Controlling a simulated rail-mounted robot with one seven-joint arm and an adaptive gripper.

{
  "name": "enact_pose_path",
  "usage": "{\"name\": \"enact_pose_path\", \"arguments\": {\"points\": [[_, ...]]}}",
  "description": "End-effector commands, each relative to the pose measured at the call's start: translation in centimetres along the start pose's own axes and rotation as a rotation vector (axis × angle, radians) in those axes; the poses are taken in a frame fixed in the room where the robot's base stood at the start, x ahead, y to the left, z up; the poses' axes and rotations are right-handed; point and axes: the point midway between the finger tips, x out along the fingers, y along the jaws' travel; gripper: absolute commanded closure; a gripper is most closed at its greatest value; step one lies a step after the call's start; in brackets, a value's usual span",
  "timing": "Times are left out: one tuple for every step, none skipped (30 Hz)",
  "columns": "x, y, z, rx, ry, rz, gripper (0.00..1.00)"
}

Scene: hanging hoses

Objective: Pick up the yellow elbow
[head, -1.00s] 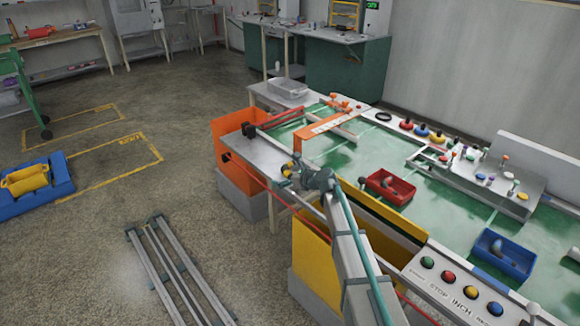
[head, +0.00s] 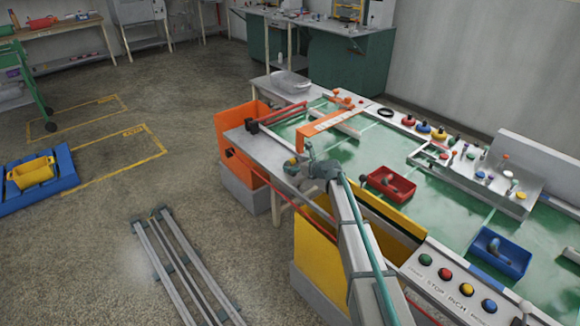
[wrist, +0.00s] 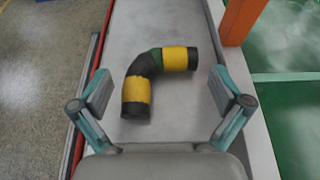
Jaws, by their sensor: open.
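The yellow elbow (wrist: 142,92) is a bent pipe piece with yellow bands and dark ends and middle. In the wrist view it lies on a grey metal surface (wrist: 165,20). My gripper (wrist: 165,105) is open, with one finger on each side of the elbow's near end, and nothing is held. The elbow's other arm points right, beyond the fingertips. In the head view my gripper (head: 306,166) is over the grey end of the bench, and it mostly hides the elbow; a small yellow patch shows beside it.
An orange post (wrist: 238,20) stands right of the surface, beside the green bench top (wrist: 290,110). A red rail (wrist: 92,95) runs along the left edge. The head view shows a red bin (head: 390,184), a blue bin (head: 500,253) and a yellow bin (head: 318,245).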

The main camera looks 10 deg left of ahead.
Motion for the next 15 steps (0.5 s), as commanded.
{"name": "enact_pose_path", "arguments": {"points": [[0.9,-0.2,0.4,0.0,0.0,0.001,0.0],[1.4,-0.2,0.4,0.0,0.0,0.001,0.0],[1.9,-0.3,0.5,0.0,0.0,0.001,0.0],[2.4,-0.3,0.4,0.0,0.0,0.001,0.0],[2.8,-0.3,0.4,0.0,0.0,0.001,0.0],[3.2,-0.2,0.4,0.0,0.0,0.001,0.0],[3.4,-0.2,0.4,0.0,0.0,0.001,0.0],[3.6,-0.2,0.3,0.0,-0.001,0.001,0.0],[3.7,-0.1,0.3,0.0,-0.001,0.0,0.0],[3.7,-0.1,0.3,0.0,-0.001,0.0,0.0],[3.7,-0.1,0.2,0.0,-0.001,0.0,0.0],[3.7,-0.1,0.2,-0.001,-0.001,0.0,0.0],[3.7,-0.1,0.2,-0.001,-0.001,0.0,0.0],[3.7,-0.1,0.2,-0.001,-0.001,0.0,0.0],[3.6,-0.1,0.2,-0.001,-0.001,0.0,0.0]]}}
